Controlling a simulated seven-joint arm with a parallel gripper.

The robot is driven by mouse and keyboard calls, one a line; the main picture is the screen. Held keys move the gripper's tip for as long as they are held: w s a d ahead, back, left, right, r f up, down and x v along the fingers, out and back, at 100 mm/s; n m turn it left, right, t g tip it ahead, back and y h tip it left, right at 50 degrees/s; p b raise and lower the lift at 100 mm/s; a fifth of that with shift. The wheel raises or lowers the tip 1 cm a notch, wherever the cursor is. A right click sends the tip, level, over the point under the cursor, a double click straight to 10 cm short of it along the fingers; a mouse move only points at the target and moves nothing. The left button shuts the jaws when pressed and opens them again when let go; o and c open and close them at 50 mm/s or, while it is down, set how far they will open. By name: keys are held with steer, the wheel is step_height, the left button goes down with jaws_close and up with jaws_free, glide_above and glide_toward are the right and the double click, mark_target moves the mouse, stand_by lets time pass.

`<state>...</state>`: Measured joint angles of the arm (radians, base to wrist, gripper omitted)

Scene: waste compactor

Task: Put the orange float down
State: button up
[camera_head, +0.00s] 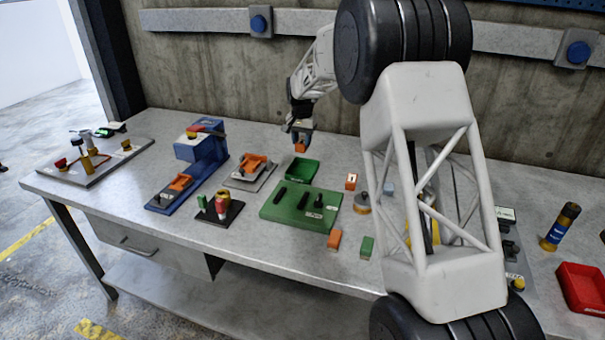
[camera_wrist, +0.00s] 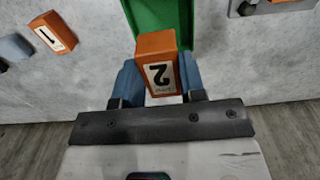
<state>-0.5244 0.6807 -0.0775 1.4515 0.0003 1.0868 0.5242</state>
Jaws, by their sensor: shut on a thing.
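The orange float is an orange block (camera_wrist: 154,45) with a white label marked 2. My gripper (camera_wrist: 160,80) is shut on it, with a blue finger on each side. In the head view my gripper (camera_head: 301,135) points down and holds the orange float (camera_head: 301,148) above the bench, near the back edge of a green open tray (camera_head: 290,170). In the wrist view the green tray (camera_wrist: 183,12) shows just beyond the float and partly behind it. I cannot tell the exact height of the float above the surface.
A green board (camera_head: 270,213) with black parts adjoins the tray. An orange block marked 1 (camera_head: 351,181) stands to its right. Another orange block (camera_head: 334,239) and a green block (camera_head: 367,246) stand near the front edge. A blue fixture (camera_head: 202,165) stands left.

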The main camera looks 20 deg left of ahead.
glide_above(302, 174)
steer(key=shift+w+f, duration=0.1)
steer(key=shift+f, duration=3.05)
steer(key=shift+f, duration=1.9)
steer(key=shift+f, duration=0.1)
steer(key=o, duration=1)
step_height(302, 174, up, 12)
steer(key=shift+r, duration=0.15)
